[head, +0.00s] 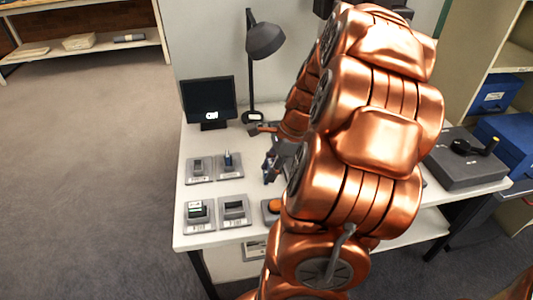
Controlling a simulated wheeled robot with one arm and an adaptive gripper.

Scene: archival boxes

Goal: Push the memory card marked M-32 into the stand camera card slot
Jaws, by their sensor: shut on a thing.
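My gripper (271,167) shows as small dark fingers at the left edge of my copper arm, low over the white table. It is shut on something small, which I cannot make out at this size. I cannot pick out the M-32 marking anywhere. The stand camera and its card slot are not clearly visible; my arm hides the middle of the table.
A black monitor (209,101) and a black lamp (265,41) stand at the back left of the white table (191,138). An orange-topped item (273,206) sits near the front. A dark grey box (466,168) and blue boxes (497,93) are at the right.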

